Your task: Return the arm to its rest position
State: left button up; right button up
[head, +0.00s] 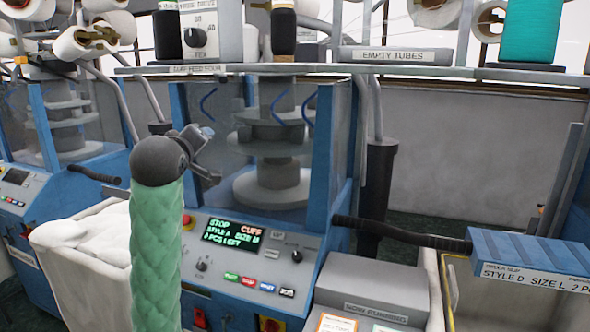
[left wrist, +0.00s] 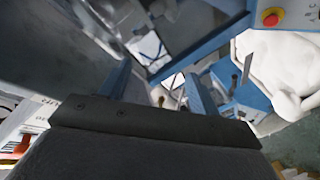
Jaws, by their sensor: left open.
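My left arm, in a green knitted sleeve (head: 158,250), rises from the bottom left of the head view. Its dark wrist ends in my left gripper (head: 207,155), raised in front of the middle knitting machine's window and above its control panel. The left gripper is open, and nothing shows between its fingers. In the left wrist view its two fingers (left wrist: 160,85) stand apart, beyond the dark gripper body. My right gripper is in neither view.
The machine's control panel (head: 240,262) has a lit display reading STOP. A bin of white knitted pieces (head: 85,240) stands at left. A shelf (head: 290,69) with yarn cones and an empty tubes tray (head: 395,55) runs above.

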pick_arm(q)
jog(key=s+f+m+g, duration=0.2)
jog(key=s+f, duration=0.2)
jog(key=f, duration=0.9)
jog(key=s+f+m+g, duration=0.2)
jog(key=s+f, duration=0.2)
jog(key=f, duration=0.9)
jog(key=s+f+m+g, duration=0.1)
jog(key=s+f+g, duration=0.3)
jog(key=f, duration=0.8)
jog(key=s+d+f+m+g, duration=0.1)
jog(key=s+f+m+g, duration=0.2)
jog(key=s+f, duration=1)
jog(key=s+f+m+g, duration=0.25)
jog(key=s+f, duration=0.75)
jog(key=s, duration=0.8)
jog(key=s+d+f+g, duration=0.1)
jog(key=d+f, duration=0.1)
jog(key=f, duration=1.2)
jog(key=s+d+f, duration=0.1)
jog(key=d+f, duration=0.2)
jog(key=f, duration=1.2)
jog(key=shift+s+f+g+h, duration=0.15)
jog(key=shift+s+g+h, duration=0.15)
jog(key=shift+g+h, duration=0.1)
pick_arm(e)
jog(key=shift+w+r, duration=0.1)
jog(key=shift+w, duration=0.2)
